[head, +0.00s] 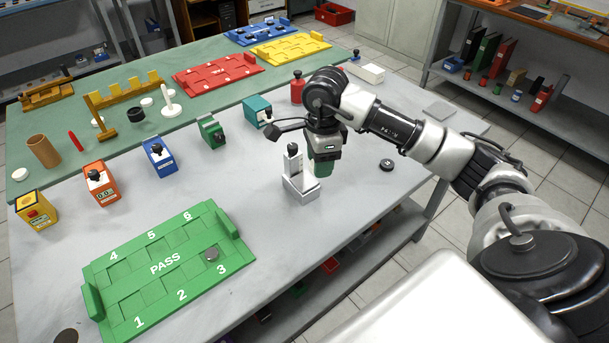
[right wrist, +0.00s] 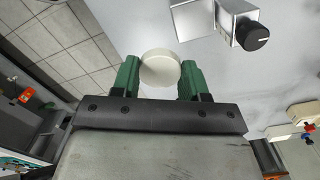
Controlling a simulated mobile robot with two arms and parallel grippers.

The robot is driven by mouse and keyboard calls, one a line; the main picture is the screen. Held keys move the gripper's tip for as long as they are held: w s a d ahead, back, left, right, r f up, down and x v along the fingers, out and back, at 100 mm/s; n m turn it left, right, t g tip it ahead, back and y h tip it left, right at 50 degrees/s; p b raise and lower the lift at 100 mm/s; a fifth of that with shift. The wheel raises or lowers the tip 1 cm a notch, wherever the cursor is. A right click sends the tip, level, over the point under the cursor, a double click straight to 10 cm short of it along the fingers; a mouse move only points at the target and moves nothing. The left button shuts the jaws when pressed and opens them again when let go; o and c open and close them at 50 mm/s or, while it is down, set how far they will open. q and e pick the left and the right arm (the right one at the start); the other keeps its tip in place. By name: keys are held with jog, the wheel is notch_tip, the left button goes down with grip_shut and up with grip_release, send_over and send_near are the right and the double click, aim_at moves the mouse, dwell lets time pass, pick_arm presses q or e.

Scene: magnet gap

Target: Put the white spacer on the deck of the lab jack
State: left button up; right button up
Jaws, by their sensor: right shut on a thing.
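My right gripper (head: 322,172) has green fingers and points down over the grey table, just right of a silver-white stand. In the right wrist view, a round white spacer (right wrist: 160,68) sits between its two green fingers (right wrist: 159,80), which are shut on it. The fingers hide the spacer in the head view. The silver-white stand (head: 301,190) has a wider base and a post with a black knob. It also shows at the top of the right wrist view (right wrist: 193,22); it may be the lab jack, but I cannot tell for sure. My left gripper is not in view.
A green PASS tray (head: 150,290) with a grey disc (head: 211,255) lies at the front left. Several coloured boxes with black knobs stand behind it, including a blue one (head: 160,160). A black disc (head: 387,164) lies right of my gripper. The table between tray and stand is clear.

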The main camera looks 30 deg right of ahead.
jog(key=s+d+r+m+p, duration=0.1)
jog(key=d+r+m+p, duration=0.15)
jog(key=d+m, duration=0.75)
jog(key=m+p, duration=0.1)
jog(key=m, duration=0.2)
send_over(304, 181)
notch_tip(304, 181, down, 6)
jog(key=shift+d+f, duration=0.1)
jog(key=shift+f, duration=0.15)
notch_tip(304, 181, down, 4)
jog(key=shift+r+p, duration=0.15)
jog(key=shift+p, duration=0.3)
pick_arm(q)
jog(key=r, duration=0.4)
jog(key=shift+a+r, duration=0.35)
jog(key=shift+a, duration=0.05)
pick_arm(e)
jog(key=shift+f, duration=0.2)
jog(key=shift+f, duration=0.1)
jog(key=o, duration=1)
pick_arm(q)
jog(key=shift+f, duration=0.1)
